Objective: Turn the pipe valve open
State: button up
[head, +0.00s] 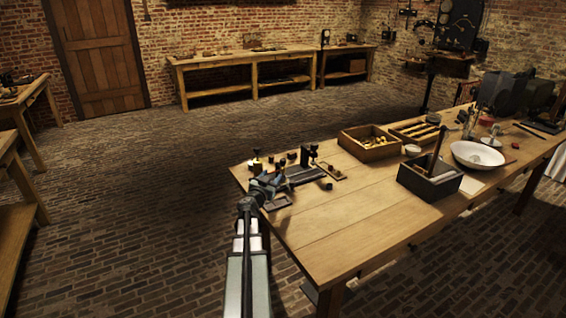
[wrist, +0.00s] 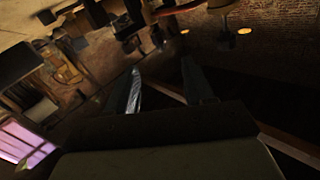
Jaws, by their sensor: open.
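My gripper (head: 270,181) is at the near left end of the long wooden table, among small dark and brass fittings. In the wrist view its two fingers (wrist: 160,66) stand apart with nothing visible between them. Several dark fittings (wrist: 130,22), some with brass or reddish parts, show beyond the fingertips. I cannot tell which fitting is the pipe valve, or how its handle stands. Part of the fittings is hidden behind my gripper in the head view.
The table (head: 330,222) also bears a dark apparatus (head: 305,172), a black box (head: 430,181), a wooden tray (head: 368,150) and a white bowl (head: 477,155). The table's front middle is bare. Brick floor lies open to the left.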

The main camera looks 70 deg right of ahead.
aim_at(282, 162)
jog(key=shift+d+n, duration=0.15)
jog(key=shift+n, duration=0.85)
jog(key=d, duration=0.9)
jog(key=s+d, duration=0.1)
jog(key=d, duration=0.3)
jog(key=shift+d, duration=0.25)
jog(key=c, duration=0.9)
